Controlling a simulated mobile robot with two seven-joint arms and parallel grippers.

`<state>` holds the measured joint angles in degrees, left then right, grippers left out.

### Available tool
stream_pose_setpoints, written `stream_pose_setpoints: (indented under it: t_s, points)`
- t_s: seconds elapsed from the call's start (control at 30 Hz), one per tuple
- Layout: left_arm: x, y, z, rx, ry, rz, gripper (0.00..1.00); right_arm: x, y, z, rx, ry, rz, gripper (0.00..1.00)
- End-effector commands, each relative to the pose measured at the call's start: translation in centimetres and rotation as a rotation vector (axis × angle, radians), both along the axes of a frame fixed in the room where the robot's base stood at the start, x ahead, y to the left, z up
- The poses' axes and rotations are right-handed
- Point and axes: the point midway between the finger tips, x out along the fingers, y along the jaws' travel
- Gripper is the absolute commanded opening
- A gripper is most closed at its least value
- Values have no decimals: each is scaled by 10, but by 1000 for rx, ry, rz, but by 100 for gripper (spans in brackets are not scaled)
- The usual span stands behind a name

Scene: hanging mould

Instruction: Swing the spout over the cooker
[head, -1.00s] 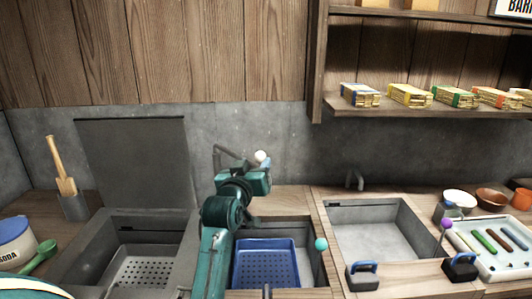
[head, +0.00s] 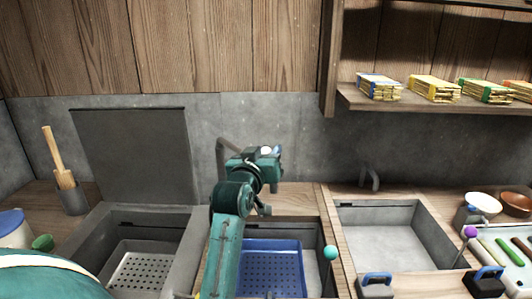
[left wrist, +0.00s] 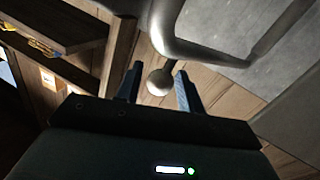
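The spout is a grey bent pipe (head: 226,146) at the back wall behind the middle basin, partly hidden by my left gripper. Its pale ball knob (head: 265,151) shows at the gripper's tips. In the left wrist view the metal pipe (left wrist: 190,48) crosses the top, and the knob (left wrist: 159,82) sits between my left fingers, with gaps visible beside it. My left gripper (head: 270,156) is open; its fingers also show in the left wrist view (left wrist: 159,88). The cooker appears to be the left well (head: 138,222) with a raised lid and perforated tray. My right gripper is out of view.
A blue perforated basket (head: 268,244) stands in the middle basin, below my left arm. A teal ball (head: 331,252) rises at its right. An empty grey basin (head: 385,238) lies further right. The raised lid (head: 135,155) stands at the left; a shelf (head: 430,105) overhangs the right.

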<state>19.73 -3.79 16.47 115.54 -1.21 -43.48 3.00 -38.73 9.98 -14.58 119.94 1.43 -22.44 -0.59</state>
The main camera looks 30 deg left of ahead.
Motion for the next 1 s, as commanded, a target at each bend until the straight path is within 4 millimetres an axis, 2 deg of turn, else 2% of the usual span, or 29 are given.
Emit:
stream_pose_setpoints:
  t_s: [0.07, 0.43, 1.0]
  points:
    - [0, 0, 0, 0, 0, 0, 31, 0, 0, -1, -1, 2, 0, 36]
    - [0, 0, 0, 0, 0, 0, 1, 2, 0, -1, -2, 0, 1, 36]
    - [-1, 0, 1, 5, 0, -63, 0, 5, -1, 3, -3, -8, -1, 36]
